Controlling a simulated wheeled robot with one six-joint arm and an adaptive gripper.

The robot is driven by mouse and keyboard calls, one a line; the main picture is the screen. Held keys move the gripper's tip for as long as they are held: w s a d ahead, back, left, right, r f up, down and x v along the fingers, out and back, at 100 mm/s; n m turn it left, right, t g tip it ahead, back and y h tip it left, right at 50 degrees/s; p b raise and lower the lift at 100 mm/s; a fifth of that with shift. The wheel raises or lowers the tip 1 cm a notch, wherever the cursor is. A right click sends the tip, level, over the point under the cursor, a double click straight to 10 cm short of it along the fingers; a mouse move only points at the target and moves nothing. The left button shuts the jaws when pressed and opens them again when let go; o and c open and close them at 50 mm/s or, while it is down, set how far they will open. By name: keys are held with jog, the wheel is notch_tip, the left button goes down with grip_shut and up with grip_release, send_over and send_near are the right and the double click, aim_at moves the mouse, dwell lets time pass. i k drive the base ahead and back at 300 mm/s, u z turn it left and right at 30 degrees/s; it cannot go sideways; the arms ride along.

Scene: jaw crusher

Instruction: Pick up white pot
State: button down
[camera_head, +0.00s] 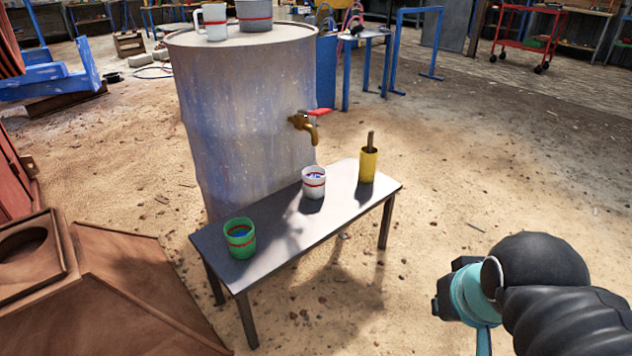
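A white pot (314,190) with a red band stands upright on the middle of a dark narrow bench (290,222). Something bluish shows inside it. A green pot (240,245) with red bands stands on the near left end of the bench. A yellow pot (368,165) holding a dark stick stands towards the far right end. My arm (540,290), black and teal, shows at the lower right, apart from the bench. I see no gripper fingers in this view.
A large barrel (245,110) with a brass tap (303,124) and red handle stands behind the bench. A white mug (213,25) and a grey pot (254,18) stand on it. Brown metal parts (130,290) lie at the left. The sandy floor at right is mostly clear.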

aim_at(314, 176)
jog(key=z, duration=0.45)
jog(key=i, duration=1.2)
jog(key=u, duration=2.45)
